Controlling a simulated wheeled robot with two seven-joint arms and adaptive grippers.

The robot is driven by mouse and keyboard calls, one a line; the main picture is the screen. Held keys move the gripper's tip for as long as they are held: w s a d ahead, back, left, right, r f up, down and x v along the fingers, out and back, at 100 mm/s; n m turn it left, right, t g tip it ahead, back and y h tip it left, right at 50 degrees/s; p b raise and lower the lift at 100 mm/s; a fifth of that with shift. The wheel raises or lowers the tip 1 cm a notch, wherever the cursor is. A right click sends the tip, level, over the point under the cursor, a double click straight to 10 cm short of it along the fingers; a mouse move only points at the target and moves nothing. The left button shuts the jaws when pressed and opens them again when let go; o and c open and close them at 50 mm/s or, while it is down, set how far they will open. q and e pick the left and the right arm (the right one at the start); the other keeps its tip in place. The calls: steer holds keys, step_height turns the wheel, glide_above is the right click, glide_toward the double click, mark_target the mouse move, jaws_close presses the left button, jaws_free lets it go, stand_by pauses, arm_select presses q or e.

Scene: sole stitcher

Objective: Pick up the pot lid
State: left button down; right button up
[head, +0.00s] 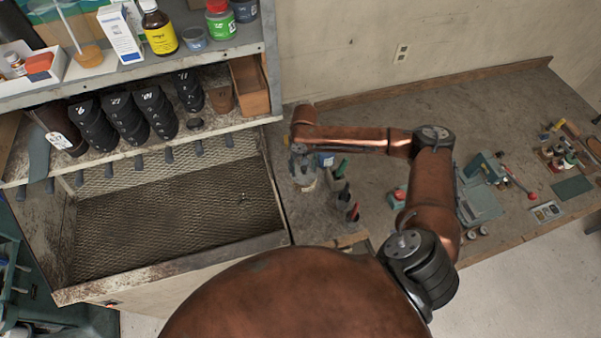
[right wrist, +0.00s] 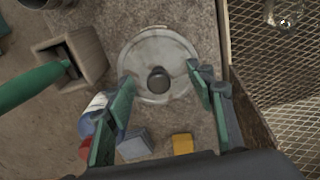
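The pot lid (right wrist: 140,54) is a round, pale grey, worn disc with a dark round knob (right wrist: 158,80) at its centre. It shows in the right wrist view, lying level below my right gripper. My right gripper (right wrist: 160,92) is open, with one green-padded finger on each side of the knob and nothing held between them. I cannot tell whether the fingers touch the lid. In the head view the right gripper (head: 300,152) points down over the bench beside the mesh tray, and the arm hides much of the spot below. My left gripper is not in view.
The mesh-floored tray (head: 170,217) lies left of the gripper, with a small shiny object (right wrist: 283,12) on its mesh. A wooden block (right wrist: 70,58) with a green-handled tool, a bottle (right wrist: 95,105) and a yellow block (right wrist: 182,143) crowd the lid. The shelf (head: 165,62) overhangs the tray.

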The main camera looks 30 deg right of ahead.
steer(key=shift+s+f, duration=0.25)
steer(key=shift+s, duration=0.05)
jaws_close()
